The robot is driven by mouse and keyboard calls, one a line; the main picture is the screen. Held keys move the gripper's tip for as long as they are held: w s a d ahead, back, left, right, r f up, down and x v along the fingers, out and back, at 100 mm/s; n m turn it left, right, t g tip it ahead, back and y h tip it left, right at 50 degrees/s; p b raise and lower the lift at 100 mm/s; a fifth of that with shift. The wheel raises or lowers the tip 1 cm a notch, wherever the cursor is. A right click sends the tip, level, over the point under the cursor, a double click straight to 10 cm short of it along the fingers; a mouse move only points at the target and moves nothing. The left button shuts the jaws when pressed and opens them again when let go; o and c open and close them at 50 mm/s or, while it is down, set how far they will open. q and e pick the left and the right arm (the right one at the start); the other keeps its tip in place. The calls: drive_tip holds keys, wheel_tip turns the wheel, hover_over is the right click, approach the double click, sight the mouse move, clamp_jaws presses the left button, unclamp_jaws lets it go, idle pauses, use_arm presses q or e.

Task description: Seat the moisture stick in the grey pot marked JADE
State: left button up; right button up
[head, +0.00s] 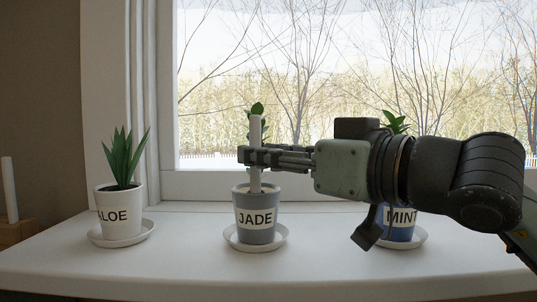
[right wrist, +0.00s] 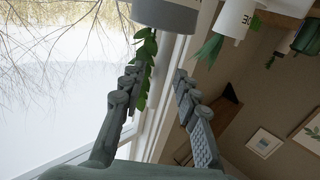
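The moisture stick (head: 255,178) is a pale, upright rod in the head view. Its lower end is at the mouth of the grey pot marked JADE (head: 243,203); I cannot tell how deep it sits. The pot stands on a white saucer and also shows at the top of the right wrist view (right wrist: 170,18). My right gripper (head: 258,156) reaches in from the right, one finger crossing in front of the stick. My left gripper is not in view.
A white ALOE pot (head: 120,203) stands left on the sill (head: 185,262). A blue MINT pot (head: 400,233) stands right, partly behind my right arm. Jade leaves (head: 257,108) rise behind the stick. A white rod (head: 9,190) stands on a wooden block (head: 14,232) far left.

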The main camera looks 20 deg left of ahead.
drive_tip(key=shift+d, duration=0.1)
drive_tip(key=v, duration=1.2)
